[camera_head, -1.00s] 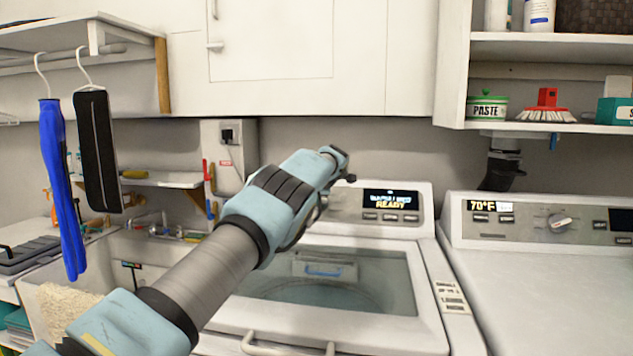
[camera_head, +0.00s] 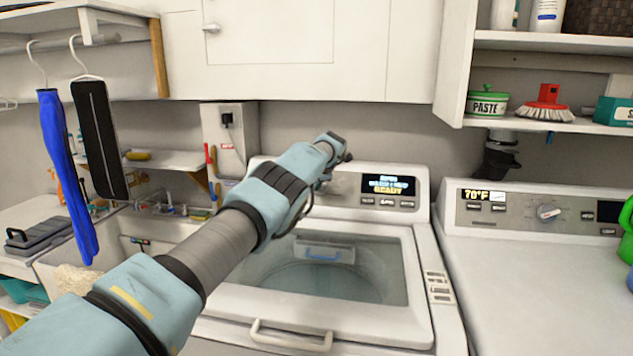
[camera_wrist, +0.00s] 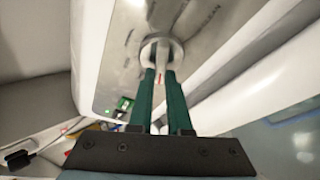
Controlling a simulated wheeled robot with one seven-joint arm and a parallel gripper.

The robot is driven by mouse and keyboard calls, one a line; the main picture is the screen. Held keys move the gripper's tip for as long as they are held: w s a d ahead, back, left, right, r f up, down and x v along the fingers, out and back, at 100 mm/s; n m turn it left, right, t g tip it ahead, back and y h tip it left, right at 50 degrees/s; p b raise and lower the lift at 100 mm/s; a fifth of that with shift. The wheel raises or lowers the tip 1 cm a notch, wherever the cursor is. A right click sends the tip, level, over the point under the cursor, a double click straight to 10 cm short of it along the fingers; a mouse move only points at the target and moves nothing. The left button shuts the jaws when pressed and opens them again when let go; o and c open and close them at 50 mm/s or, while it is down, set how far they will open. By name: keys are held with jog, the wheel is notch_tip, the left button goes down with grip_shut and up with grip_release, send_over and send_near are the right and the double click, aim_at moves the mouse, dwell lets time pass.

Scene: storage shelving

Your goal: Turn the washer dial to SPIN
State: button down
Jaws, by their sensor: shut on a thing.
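The washer (camera_head: 416,232) stands in the middle of the head view, with a glass lid and a control panel whose display (camera_head: 388,185) is lit and reads READY in its lower line. In the wrist view the washer dial (camera_wrist: 161,47) is a round pale knob on the grey panel (camera_wrist: 115,60). My gripper (camera_wrist: 161,75) has its two green fingers on either side of the dial's grip and is shut on it. In the head view my arm hides most of the dial and the fingertips.
A second machine (camera_head: 560,275) with its own dial (camera_head: 548,212) stands to the right. A shelf (camera_head: 560,122) holds a PASTE tub (camera_head: 487,104) and a brush (camera_head: 545,108). A sink (camera_head: 130,255) and hanging garments are at the left. A cabinet (camera_head: 290,60) is above.

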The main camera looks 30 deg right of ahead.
jog(key=shift+f, duration=0.1)
jog(key=c, duration=0.9)
grip_release()
jog(key=shift+o, duration=0.2)
jog(key=shift+b, duration=0.5)
jog(key=shift+s+r+b, duration=0.35)
jog(key=shift+s+b, duration=0.05)
jog(key=shift+b, duration=0.8)
jog(key=b+v, duration=0.6)
jog(key=v, duration=0.4)
jog(key=shift+w+a, duration=0.1)
